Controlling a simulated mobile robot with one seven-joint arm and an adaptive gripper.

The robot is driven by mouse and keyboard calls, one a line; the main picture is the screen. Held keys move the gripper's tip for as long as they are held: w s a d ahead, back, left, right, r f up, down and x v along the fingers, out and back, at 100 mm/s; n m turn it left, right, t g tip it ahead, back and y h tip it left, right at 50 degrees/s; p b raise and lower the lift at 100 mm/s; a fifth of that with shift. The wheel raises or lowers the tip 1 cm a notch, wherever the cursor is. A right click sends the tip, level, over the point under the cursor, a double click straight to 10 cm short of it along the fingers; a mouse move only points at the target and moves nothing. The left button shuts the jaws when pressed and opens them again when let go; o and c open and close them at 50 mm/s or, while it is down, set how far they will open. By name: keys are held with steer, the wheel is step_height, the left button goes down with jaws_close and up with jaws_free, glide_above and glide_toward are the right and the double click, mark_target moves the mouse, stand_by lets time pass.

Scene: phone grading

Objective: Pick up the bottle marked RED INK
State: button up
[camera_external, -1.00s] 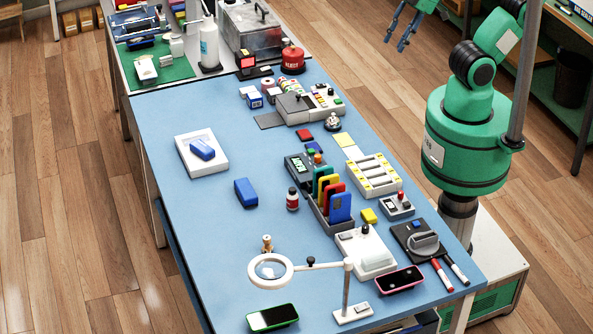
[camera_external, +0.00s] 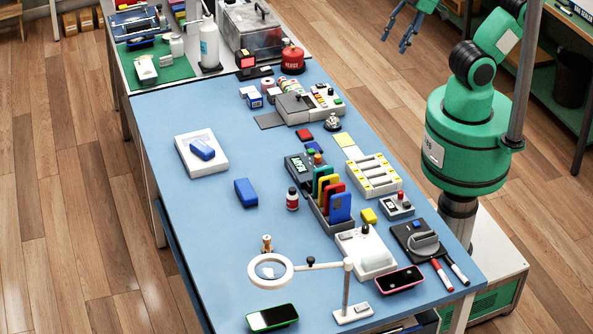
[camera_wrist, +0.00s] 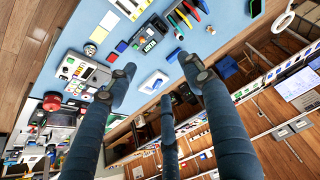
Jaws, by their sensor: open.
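A small bottle (camera_external: 292,199) with a red-and-white label and a dark cap stands upright on the blue table, left of the card rack; its lettering is too small to read. My gripper (camera_external: 397,40) is at the top edge of the external view, in the air beyond the table's right side, far from the bottle. In the wrist view its dark fingers (camera_wrist: 160,86) are spread apart with nothing between them. I cannot clearly make out the bottle there.
A rack of coloured cards (camera_external: 333,198) stands right of the bottle, and a blue box (camera_external: 246,192) lies to its left. A magnifier on a stand (camera_external: 271,270) is in front. A white tray with yellow corners (camera_external: 373,175) is farther right. The table's left front is mostly clear.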

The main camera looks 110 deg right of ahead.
steer(key=n+g, duration=0.3)
steer(key=g, duration=0.3)
glide_above(292, 188)
step_height(292, 188, down, 31)
steer(key=shift+s, duration=0.1)
steer(key=shift+f+b, duration=0.4)
steer(key=shift+f, duration=3.85)
